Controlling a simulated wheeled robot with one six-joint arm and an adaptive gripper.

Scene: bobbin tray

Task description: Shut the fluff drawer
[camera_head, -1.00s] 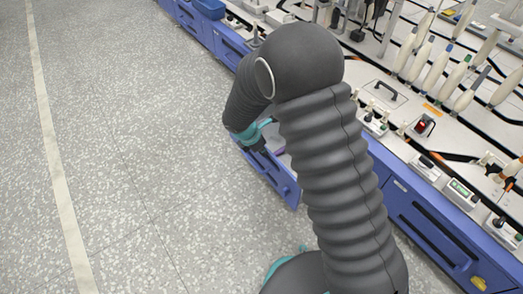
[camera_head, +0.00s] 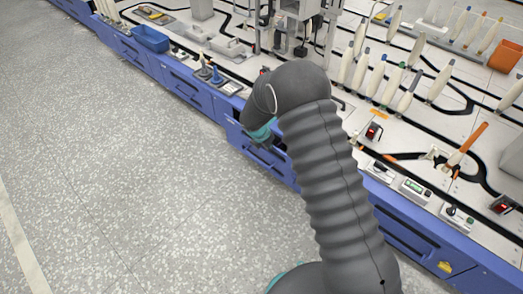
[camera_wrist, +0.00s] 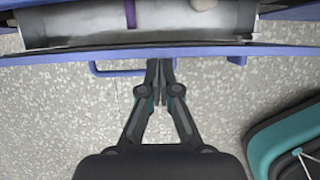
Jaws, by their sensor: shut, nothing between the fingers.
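The fluff drawer is blue-fronted; its front panel (camera_wrist: 230,52) crosses the upper part of the wrist view, with a bar handle (camera_wrist: 108,70) on its outer side. Behind the panel a grey interior strip shows, holding a purple item (camera_wrist: 131,14) and pale fluff (camera_wrist: 203,4), so the drawer is partly open. My gripper (camera_wrist: 160,64) is shut and empty, its tips at the outer side of the panel beside the handle; contact is hard to tell. In the head view the drawer front (camera_head: 265,162) is low on the machine side, and my arm hides the fingertips.
The blue machine bench (camera_head: 180,85) runs diagonally, with bobbins (camera_head: 375,75), small devices and a blue bin (camera_head: 150,38) on top. An orange bin (camera_head: 505,56) stands at the far right. The speckled floor (camera_head: 100,150) left of the bench is clear.

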